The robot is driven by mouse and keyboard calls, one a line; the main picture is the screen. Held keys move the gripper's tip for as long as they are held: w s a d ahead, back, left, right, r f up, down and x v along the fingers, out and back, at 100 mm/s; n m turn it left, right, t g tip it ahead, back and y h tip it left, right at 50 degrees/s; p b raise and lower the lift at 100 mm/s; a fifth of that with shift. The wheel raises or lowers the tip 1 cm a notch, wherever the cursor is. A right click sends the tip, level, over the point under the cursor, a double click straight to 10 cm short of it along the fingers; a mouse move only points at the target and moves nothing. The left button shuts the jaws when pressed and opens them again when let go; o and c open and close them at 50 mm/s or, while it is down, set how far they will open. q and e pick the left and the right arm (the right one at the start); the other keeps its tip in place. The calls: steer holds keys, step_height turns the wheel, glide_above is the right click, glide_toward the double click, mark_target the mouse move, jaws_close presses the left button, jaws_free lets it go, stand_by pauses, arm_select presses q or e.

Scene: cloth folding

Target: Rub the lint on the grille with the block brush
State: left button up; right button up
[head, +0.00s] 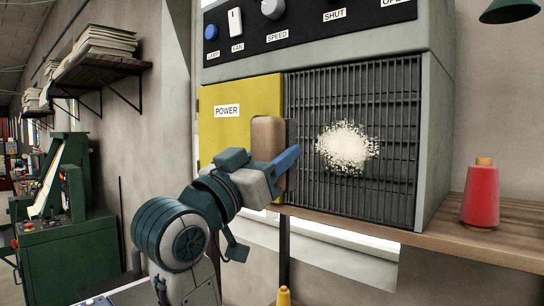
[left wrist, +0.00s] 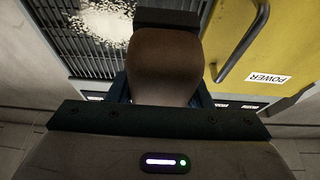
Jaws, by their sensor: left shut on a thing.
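The grille (head: 390,175) is a dark slatted panel on the front of a grey machine. A pale patch of lint (head: 346,147) lies on its middle; it also shows at the top left of the left wrist view (left wrist: 103,22). My left gripper (head: 284,172) is shut on the block brush (head: 268,140), which has a tan wooden block and a dark face turned toward the grille. The brush fills the middle of the left wrist view (left wrist: 165,65). It is at the grille's left edge, left of the lint; I cannot tell whether it touches. My right gripper is not in view.
A yellow POWER door (head: 240,100) with a dark handle (left wrist: 243,45) is left of the grille. A control panel (head: 310,22) with knobs and labels is above. A red thread spool (head: 480,195) stands on the wooden shelf (head: 450,238) at right.

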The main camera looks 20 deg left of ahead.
mark_target(309, 145)
arm_select(q)
steer(key=shift+w+d+f, duration=0.1)
steer(key=shift+w+d, duration=0.05)
steer(key=shift+w, duration=0.3)
steer(key=w, duration=0.2)
steer(key=w+d+b, duration=0.1)
steer(key=shift+w+d, duration=0.2)
steer(key=shift+w, duration=0.2)
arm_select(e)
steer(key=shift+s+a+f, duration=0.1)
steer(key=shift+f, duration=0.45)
arm_select(q)
steer(key=shift+w+d, duration=0.15)
steer(key=shift+w, duration=0.35)
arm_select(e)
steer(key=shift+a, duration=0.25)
arm_select(q)
steer(key=shift+w+d, duration=0.2)
steer(key=shift+w, duration=0.25)
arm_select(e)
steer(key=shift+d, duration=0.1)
